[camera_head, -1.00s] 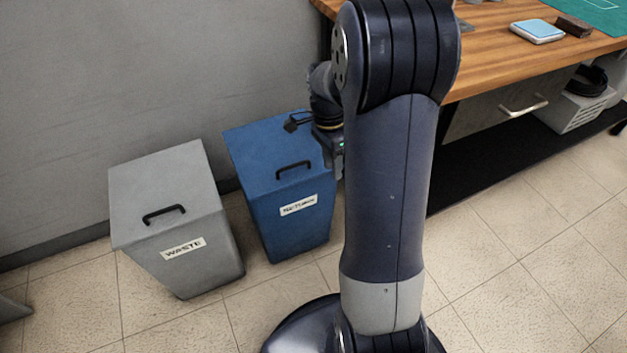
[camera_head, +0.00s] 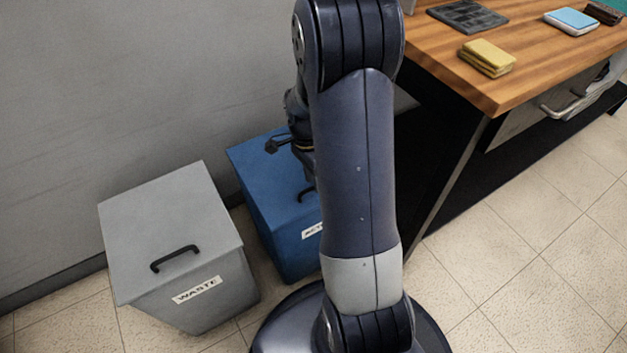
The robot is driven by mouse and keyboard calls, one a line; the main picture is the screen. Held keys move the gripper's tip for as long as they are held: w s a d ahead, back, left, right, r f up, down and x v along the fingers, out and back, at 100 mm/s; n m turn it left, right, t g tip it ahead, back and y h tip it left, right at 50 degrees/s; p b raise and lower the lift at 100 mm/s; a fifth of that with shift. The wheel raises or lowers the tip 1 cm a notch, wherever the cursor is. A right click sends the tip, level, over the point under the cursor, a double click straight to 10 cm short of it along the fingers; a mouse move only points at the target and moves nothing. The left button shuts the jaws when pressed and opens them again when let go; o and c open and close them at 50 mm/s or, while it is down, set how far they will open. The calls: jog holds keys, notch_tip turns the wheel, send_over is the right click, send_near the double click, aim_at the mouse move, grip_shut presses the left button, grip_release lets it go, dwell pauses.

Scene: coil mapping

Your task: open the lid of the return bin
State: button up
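The blue return bin (camera_head: 283,235) stands on the floor against the wall, left of my arm. Its lid (camera_head: 262,172) looks shut. The black lid handle (camera_head: 306,194) shows only in part, and my arm hides the right side of the bin and most of its label.
A grey waste bin (camera_head: 205,270) with a black handle (camera_head: 175,258) stands just left of the return bin. A wooden workbench (camera_head: 440,60) stands at the right, with a yellow sponge-like block (camera_head: 487,57) and a dark tray (camera_head: 467,16) on it. Tiled floor is free at the lower right.

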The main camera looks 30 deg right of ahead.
jog(key=shift+f, duration=0.25)
grip_shut()
dwell(0.5)
